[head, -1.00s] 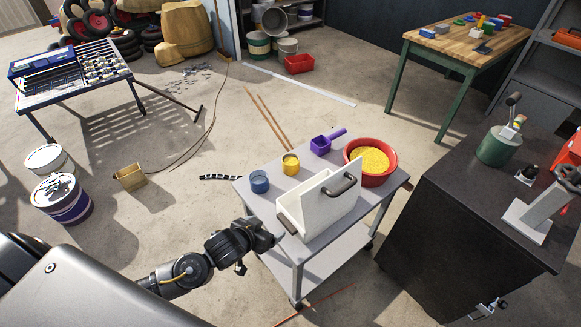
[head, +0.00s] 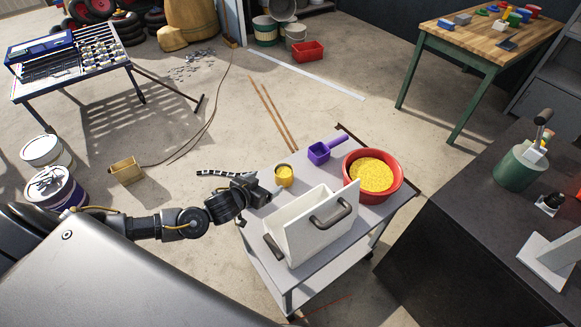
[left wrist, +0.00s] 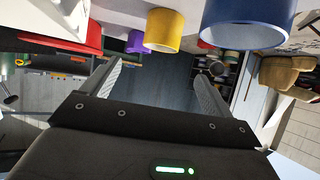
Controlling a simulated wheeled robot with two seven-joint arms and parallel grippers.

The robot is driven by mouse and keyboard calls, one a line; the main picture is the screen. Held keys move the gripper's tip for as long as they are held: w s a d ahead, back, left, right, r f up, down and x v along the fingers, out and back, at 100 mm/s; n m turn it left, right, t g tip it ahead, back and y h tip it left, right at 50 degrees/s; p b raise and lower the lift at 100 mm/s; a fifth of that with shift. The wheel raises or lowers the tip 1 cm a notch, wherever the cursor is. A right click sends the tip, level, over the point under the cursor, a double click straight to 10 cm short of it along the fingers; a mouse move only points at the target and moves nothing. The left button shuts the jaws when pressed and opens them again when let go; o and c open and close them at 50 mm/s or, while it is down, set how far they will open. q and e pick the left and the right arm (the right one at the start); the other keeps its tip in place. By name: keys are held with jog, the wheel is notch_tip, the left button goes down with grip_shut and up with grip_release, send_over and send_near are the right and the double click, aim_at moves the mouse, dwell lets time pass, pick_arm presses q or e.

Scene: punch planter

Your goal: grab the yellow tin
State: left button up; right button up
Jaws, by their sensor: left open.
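The yellow tin (head: 284,177) stands upright on the grey cart near its far left edge. In the left wrist view the yellow tin (left wrist: 163,30) shows upside down at the top, beyond the fingertips. My left gripper (head: 268,192) is open and empty, just left of and nearer than the tin, at the cart's left edge. Its two fingers spread in the left wrist view (left wrist: 158,78), with no tin between them. A blue tin (left wrist: 248,20) is large at the top of the wrist view; in the head view my gripper hides it. My right gripper is not in view.
The cart (head: 350,255) also carries a white toolbox-like bin (head: 300,228) with dark handles, a purple scoop (head: 320,152) and a red bowl (head: 352,182) of yellow grains. The bin stands close to my gripper. A dark cabinet (head: 450,225) stands to the right.

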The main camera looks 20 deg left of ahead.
aim_at(288, 167)
pick_arm(q)
jog(key=x, duration=0.5)
jog(key=shift+d+r, duration=0.1)
jog(key=shift+r, duration=0.1)
jog(key=shift+w+f, duration=0.2)
jog(key=shift+w, duration=0.15)
jog(key=shift+p+x, duration=0.55)
jog(key=shift+x, duration=2)
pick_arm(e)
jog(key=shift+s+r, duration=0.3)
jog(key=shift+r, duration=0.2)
pick_arm(q)
jog(key=shift+w+r, duration=0.1)
jog(key=c, duration=1.2)
